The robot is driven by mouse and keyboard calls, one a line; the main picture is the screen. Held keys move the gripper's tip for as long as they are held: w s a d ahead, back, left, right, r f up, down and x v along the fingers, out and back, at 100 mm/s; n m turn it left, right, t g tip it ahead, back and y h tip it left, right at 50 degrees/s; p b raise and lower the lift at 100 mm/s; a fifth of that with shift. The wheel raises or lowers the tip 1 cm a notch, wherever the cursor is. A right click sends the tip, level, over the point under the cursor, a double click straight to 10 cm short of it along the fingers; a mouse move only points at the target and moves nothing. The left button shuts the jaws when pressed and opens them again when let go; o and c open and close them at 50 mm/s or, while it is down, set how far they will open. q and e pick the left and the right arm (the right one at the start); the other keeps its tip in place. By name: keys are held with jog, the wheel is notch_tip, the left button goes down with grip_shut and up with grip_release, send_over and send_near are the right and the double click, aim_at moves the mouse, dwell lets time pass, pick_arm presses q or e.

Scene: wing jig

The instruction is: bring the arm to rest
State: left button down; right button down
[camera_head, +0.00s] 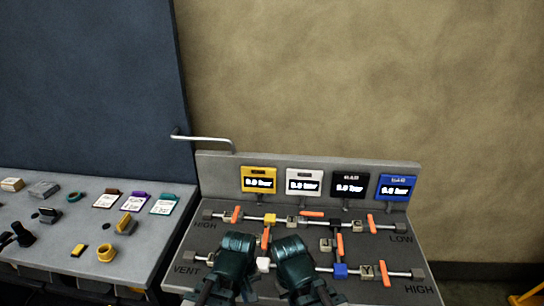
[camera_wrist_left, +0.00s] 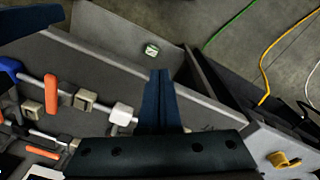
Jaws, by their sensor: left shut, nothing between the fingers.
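My left gripper (camera_wrist_left: 160,75) is shut and empty in the left wrist view, its dark fingers together. It is over or beside the edge of the grey valve panel (camera_head: 205,255), which also shows in the left wrist view (camera_wrist_left: 110,62); I cannot tell the height. In the head view both of my arms fold in front of the panel at the bottom middle, with dark teal links and no fingers clearly showing. My right gripper is not in view. The panel carries pipes with orange handles (camera_head: 312,213), and the arms hide part of its lower pipe row.
Yellow, white, black and blue displays (camera_head: 259,179) stand along the panel's back, reading about 0.0 bar. A grey table (camera_head: 55,240) at left holds tags and small fittings. Yellow and green cables (camera_wrist_left: 266,70) lie on the floor. A plain wall stands behind.

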pick_arm(q)
jog(key=s+m, duration=0.1)
jog(key=m, duration=0.2)
jog(key=s+f+m+y+b, duration=0.1)
jog(key=m, duration=0.2)
jog(key=d+f+m, duration=0.1)
jog(key=m, duration=0.2)
jog(key=shift+s+g, duration=0.3)
jog(key=shift+s, duration=0.1)
dwell(0.4)
